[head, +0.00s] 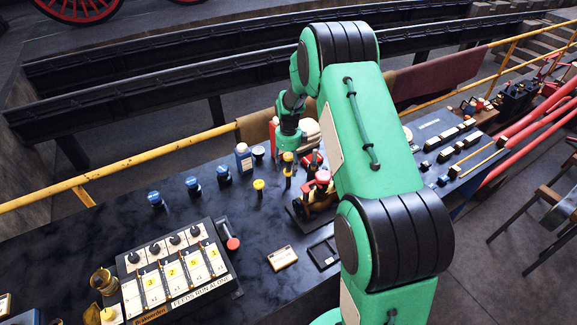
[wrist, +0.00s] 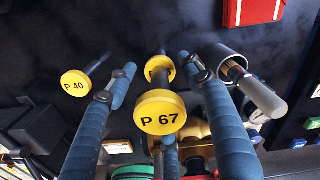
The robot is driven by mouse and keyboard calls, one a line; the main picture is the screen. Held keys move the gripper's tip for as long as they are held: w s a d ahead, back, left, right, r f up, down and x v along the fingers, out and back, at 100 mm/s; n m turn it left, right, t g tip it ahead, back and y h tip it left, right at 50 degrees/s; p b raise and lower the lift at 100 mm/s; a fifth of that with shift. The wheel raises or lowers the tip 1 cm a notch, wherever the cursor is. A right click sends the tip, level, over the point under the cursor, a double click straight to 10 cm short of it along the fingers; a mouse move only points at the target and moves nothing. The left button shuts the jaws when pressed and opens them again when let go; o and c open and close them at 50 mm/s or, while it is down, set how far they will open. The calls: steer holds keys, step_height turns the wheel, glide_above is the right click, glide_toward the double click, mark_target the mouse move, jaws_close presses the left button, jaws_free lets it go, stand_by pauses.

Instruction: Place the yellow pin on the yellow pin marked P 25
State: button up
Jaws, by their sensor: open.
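A yellow-topped pin marked P 67 (wrist: 160,113) stands on a dark shaft in the wrist view, with another yellow disc (wrist: 153,66) further along that shaft. A second yellow-topped pin marked P 40 (wrist: 76,83) is to its left, outside the fingers. No P 25 mark is readable.
A numbered panel (head: 175,275) and a red-knobbed lever (head: 231,240) are front left. A yellow rail (head: 130,165) runs behind the dark bench.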

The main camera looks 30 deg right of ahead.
steer(key=shift+r, duration=0.1)
step_height(320, 180, up, 12)
steer(key=shift+r, duration=0.1)
stand_by(0.5)
stand_by(0.6)
